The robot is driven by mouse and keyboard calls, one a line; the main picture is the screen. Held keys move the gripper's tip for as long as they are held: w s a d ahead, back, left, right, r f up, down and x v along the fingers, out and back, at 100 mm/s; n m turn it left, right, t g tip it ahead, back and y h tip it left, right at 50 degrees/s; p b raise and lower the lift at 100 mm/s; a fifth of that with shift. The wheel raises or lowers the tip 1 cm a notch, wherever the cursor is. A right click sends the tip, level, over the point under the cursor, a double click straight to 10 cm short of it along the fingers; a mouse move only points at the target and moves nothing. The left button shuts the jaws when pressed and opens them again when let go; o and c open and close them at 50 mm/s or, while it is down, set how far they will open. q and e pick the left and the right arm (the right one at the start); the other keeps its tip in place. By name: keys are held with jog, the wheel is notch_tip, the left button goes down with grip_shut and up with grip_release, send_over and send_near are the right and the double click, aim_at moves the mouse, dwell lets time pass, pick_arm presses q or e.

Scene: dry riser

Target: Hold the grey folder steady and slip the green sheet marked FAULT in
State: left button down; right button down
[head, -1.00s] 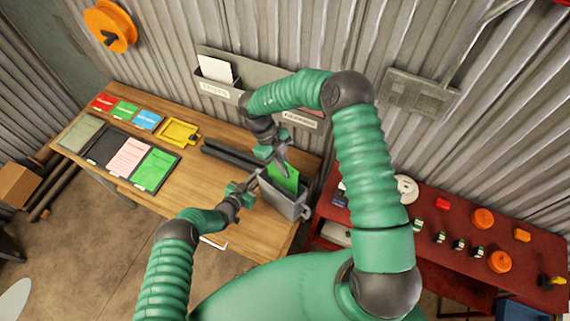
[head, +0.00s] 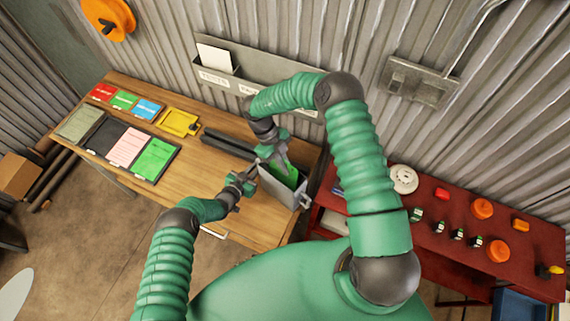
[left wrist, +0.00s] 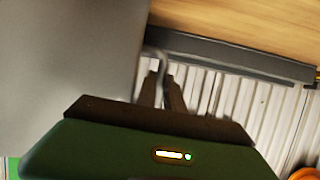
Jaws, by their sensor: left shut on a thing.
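The grey folder (head: 279,190) stands upright, mouth up, at the right end of the wooden table. A green sheet (head: 286,177) is partly inside its mouth, with its upper part showing; I cannot read its mark. My right gripper (head: 287,169) is at the sheet's top edge, shut on it. My left gripper (head: 256,168) is shut on the folder's left side near the rim. In the left wrist view, the left gripper's fingers (left wrist: 160,88) are close together beside a large grey surface; the exact grip is unclear.
The wooden table (head: 205,185) holds flat trays, including one with another green sheet (head: 154,159), and small coloured cards. A dark bar (head: 228,146) lies behind the folder. A grey wall rack (head: 240,74) is above. A red bench (head: 450,205) stands at right.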

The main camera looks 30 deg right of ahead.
pick_arm(q)
jog(key=shift+f, duration=0.15)
pick_arm(e)
jog(key=c, duration=1.6)
grip_release()
jog(key=v, duration=1.2)
pick_arm(q)
jog(key=c, duration=1.4)
grip_release()
pick_arm(e)
jog(key=shift+w+f, duration=0.1)
